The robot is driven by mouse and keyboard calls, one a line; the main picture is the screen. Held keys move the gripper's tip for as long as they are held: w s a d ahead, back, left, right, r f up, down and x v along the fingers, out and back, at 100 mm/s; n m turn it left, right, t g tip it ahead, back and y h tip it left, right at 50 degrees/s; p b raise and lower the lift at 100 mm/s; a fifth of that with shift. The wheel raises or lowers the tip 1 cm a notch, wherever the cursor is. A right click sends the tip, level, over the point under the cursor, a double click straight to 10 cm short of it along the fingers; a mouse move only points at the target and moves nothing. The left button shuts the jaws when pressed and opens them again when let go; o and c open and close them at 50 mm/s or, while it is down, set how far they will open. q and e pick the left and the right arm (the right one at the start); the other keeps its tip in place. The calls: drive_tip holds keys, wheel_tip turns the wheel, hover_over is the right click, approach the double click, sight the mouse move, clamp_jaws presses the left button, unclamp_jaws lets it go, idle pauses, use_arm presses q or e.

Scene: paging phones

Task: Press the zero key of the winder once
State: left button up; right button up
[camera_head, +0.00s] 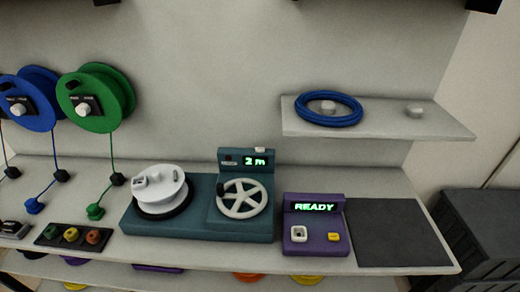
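The winder (200,232) is a teal unit on the bench, left of centre. Its raised display box reads "2 m" in green (255,161). A small pale key (260,150) sits on top of this box; no zero mark on it is readable. A white spool (160,188) stands on the winder's left part. A pale spoked handwheel (242,198) with a dark knob is on the right part. Neither gripper can be made out, and nothing is seen touching the winder.
A purple unit (315,246) reading "READY" stands right of the winder, beside a dark mat (395,232). A blue coil (329,121) lies on the upper shelf (385,125). Blue (42,119) and green (119,89) reels hang left. Dark shapes cross the top edge.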

use_arm(q)
clamp_jaws()
idle(1.4)
